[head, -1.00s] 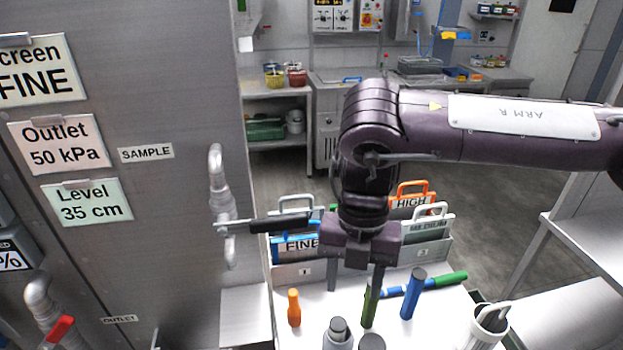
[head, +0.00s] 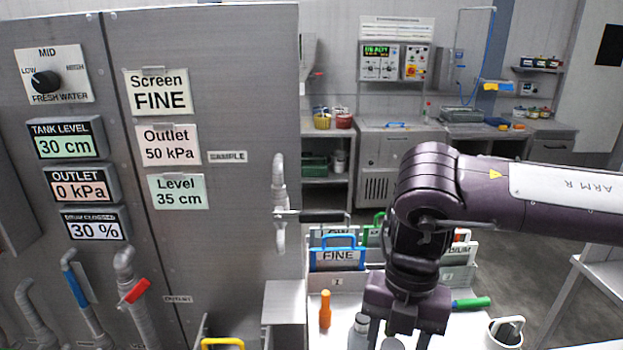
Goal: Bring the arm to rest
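My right arm (head: 545,190), labelled ARM R, comes in from the right. Its gripper (head: 398,340) points down over the white worktop at the lower middle, in front of the screen rack. Its two fingers are apart and I see nothing clamped between them; the tips run to the bottom edge of the picture. I cannot tell whether the fingers touch these. My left gripper is not in view.
A steel panel with gauges and valves fills the left; the SAMPLE valve handle (head: 325,216) juts toward my arm. The blue-handled FINE screen (head: 338,256), an orange-handled tool (head: 325,310), a green marker (head: 470,303) and a white cup (head: 506,332) surround the gripper.

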